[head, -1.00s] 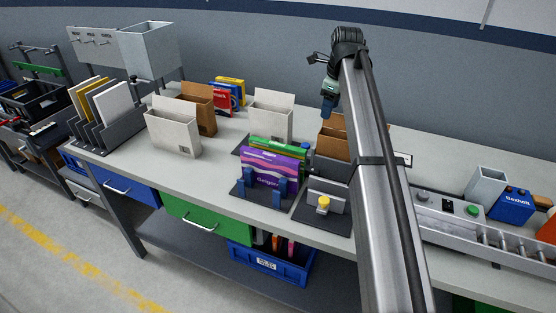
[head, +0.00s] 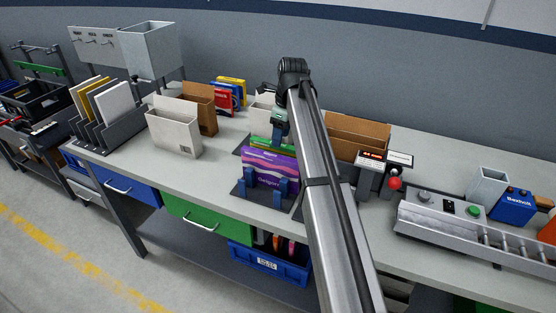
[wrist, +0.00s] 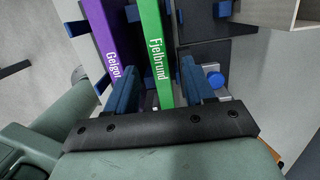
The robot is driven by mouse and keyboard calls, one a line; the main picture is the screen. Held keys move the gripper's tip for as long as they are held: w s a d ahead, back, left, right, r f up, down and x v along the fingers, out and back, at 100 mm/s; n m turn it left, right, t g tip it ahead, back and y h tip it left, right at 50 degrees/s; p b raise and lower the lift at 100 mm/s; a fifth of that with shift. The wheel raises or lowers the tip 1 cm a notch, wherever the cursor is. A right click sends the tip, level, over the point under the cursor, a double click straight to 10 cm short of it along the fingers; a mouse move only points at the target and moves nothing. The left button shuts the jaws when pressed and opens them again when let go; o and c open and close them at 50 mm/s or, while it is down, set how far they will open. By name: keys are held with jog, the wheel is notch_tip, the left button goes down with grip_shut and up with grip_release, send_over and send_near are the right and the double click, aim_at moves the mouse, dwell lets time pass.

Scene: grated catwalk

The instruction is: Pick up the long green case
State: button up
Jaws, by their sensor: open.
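The long green case (wrist: 155,45), lettered "Fjelbrund", stands on edge in a dark rack on the workbench. In the head view only its green top edge (head: 257,140) shows behind the purple case (head: 268,168). My gripper (wrist: 159,68) is open above it, with the green case between the two blue fingers in the wrist view. The left finger is on the side of the purple case (wrist: 100,40). I cannot tell whether either finger touches the green case.
Blue posts (head: 277,195) hold the rack's front. A pale box (head: 262,108) stands behind it, partly hidden by my arm. A brown box (head: 360,135) and a device with a red button (head: 394,183) are to the right. Bare bench lies left of the rack.

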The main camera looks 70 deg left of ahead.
aim_at(277, 149)
jog(key=shift+s+a+f, duration=0.15)
jog(key=shift+f, duration=0.9)
jog(key=shift+s+a+f, duration=0.1)
jog(key=shift+s+f, duration=0.05)
jog(key=shift+f, duration=0.95)
jog(key=shift+s+a+f, duration=0.15)
jog(key=shift+f, duration=0.9)
grip_shut()
